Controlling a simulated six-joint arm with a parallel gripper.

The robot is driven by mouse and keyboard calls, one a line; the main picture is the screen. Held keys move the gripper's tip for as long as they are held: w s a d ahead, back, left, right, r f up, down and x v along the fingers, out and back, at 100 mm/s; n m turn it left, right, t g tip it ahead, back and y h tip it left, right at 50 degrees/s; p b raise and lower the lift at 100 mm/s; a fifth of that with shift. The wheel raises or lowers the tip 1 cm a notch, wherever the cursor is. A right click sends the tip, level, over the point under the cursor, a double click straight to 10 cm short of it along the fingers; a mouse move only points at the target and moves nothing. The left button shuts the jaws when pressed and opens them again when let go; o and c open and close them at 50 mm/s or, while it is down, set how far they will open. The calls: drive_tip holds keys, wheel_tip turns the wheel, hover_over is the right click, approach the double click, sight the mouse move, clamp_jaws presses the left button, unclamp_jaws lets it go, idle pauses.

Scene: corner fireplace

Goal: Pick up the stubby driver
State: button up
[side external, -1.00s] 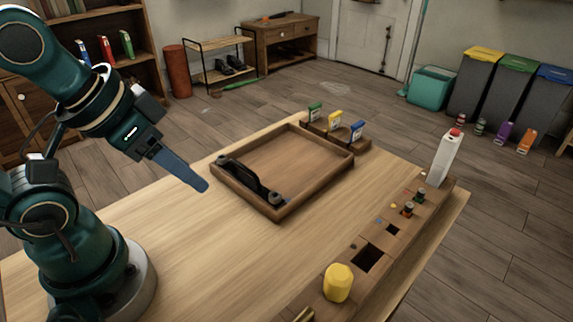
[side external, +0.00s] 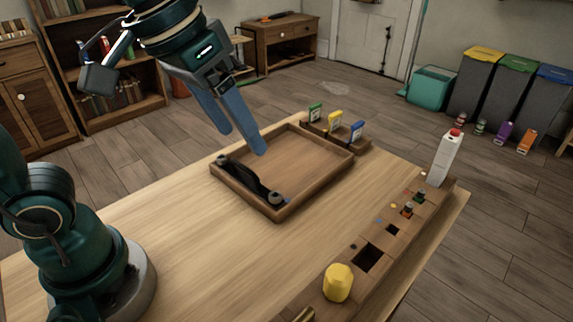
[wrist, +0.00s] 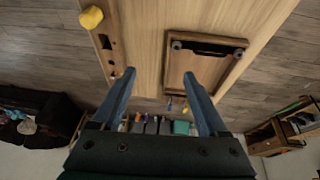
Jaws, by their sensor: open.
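A stubby yellow faceted handle (side external: 338,282) stands upright at the near end of the long wooden rack (side external: 380,270); it looks like the stubby driver, but no shaft shows. It also shows in the wrist view (wrist: 91,18) at the upper left. My gripper (side external: 242,141) is in the air above the far left part of the shallow wooden tray, well apart from the yellow handle. Its two blue fingers are apart with nothing between them, as the wrist view (wrist: 159,75) also shows.
The wooden tray (side external: 318,183) holds a long black object (side external: 245,178) along its left side. A small stand with green, yellow and blue tags (side external: 335,120) is behind it. A white bottle (side external: 443,158) and small red and green items stand near the rack's far end.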

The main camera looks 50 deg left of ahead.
sight(340, 273)
drive_tip(key=w+d+f+m+g, duration=0.2)
drive_tip(key=w+d+f, duration=0.15)
drive_tip(key=d, duration=0.55)
drive_tip(key=d+f+m, duration=0.1)
drive_tip(key=d+f, duration=0.1)
drive_tip(key=s+d+f+g, duration=0.1)
drive_tip(key=d+f, duration=0.2)
drive_tip(key=d+f+m+g, duration=0.1)
drive_tip(key=d+f, duration=0.1)
drive_tip(key=f, duration=0.1)
drive_tip(key=shift+s+d+m+y, duration=0.25)
drive_tip(key=shift+d+m+y, duration=0.05)
drive_tip(key=shift+d+y, duration=0.1)
drive_tip(key=shift+f, duration=2.35)
clamp_jaws()
